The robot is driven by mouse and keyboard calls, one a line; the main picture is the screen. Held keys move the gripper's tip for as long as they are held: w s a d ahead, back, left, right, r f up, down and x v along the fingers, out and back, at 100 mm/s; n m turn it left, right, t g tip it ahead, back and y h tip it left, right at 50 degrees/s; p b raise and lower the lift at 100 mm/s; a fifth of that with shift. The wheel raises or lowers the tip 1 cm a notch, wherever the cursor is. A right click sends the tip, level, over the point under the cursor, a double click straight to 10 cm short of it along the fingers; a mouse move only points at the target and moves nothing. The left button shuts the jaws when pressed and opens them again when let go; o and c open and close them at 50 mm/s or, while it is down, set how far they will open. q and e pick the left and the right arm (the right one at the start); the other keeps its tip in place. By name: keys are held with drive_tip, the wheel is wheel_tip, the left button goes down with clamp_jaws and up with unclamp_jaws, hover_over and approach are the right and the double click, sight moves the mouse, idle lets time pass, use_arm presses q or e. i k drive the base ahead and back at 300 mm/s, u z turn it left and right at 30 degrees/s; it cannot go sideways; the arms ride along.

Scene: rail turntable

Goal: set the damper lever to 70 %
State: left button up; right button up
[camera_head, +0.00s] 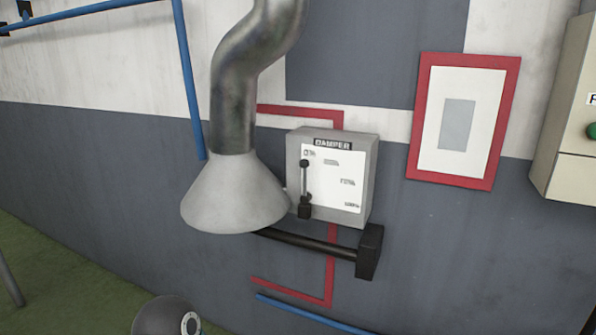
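The damper box (368,172), light grey with a "DAMPER" label, is on the wall near the middle of the head view. Its white face (330,195) has marks running in an arc from 0% at the upper left to 100% at the lower right; the 70% mark (347,182) lies between, small and blurred. The black damper lever (305,180) stands about upright at the left of the face, its knob just below the 0% mark. Neither gripper shows, and nothing touches the lever.
A metal duct with a wide grey cone (235,195) hangs close to the box's left. A black bar (310,242) with a block at its right end lies just below the box. A red-framed panel (463,120) and beige cabinet (570,110) are at right.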

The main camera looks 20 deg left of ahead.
sight(304, 207)
drive_tip(key=z, duration=0.4)
drive_tip(key=i, duration=1.15)
drive_tip(key=u, duration=0.4)
